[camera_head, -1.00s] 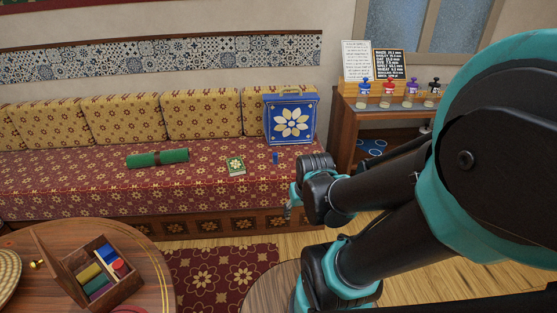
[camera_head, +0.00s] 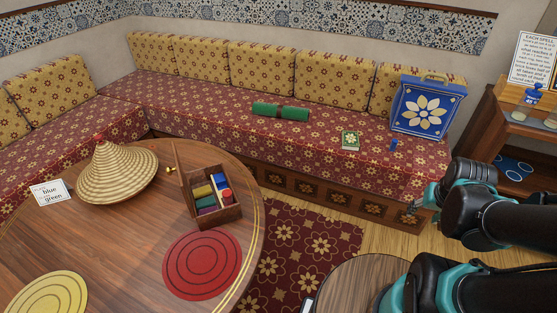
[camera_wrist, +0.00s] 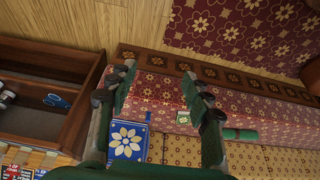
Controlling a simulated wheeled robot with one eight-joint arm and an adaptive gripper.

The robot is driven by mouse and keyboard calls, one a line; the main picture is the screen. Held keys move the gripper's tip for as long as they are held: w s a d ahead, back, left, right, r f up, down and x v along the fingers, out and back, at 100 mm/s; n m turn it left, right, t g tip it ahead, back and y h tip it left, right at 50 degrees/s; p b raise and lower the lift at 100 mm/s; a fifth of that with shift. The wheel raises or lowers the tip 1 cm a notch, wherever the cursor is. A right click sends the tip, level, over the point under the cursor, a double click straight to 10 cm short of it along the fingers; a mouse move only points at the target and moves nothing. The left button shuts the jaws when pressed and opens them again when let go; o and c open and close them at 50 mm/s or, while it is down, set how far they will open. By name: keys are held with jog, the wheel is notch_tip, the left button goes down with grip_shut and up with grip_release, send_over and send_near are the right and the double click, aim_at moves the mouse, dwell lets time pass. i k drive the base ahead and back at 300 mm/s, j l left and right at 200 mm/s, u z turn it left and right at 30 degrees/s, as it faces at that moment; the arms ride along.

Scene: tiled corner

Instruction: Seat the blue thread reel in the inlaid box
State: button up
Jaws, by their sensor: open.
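The small blue thread reel (camera_head: 393,145) stands on the patterned bench seat, just in front of the blue flower-painted case. In the wrist view it is a tiny blue spot (camera_wrist: 148,117) between my fingers, beyond the fingertips. The inlaid box (camera_head: 229,215) sits on the round wooden table with its lid raised at the left. It holds several coloured pieces, among them a red reel at the right. My gripper (camera_wrist: 158,72) is open and empty, apart from the reel. In the head view it shows small at the right (camera_head: 418,203), in front of the bench.
The blue case (camera_head: 425,118), a green book (camera_head: 350,140) and a green roll (camera_head: 281,111) are on the bench. A woven cone (camera_head: 118,178), a card (camera_head: 50,192) and red (camera_head: 202,265) and yellow (camera_head: 45,293) mats lie on the table. A shelf (camera_head: 510,130) stands right.

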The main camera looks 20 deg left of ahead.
aim_at(205, 186)
jog(key=u, duration=1.95)
jog(key=z, duration=1.75)
jog(key=i+z, duration=0.2)
jog(key=i, duration=0.8)
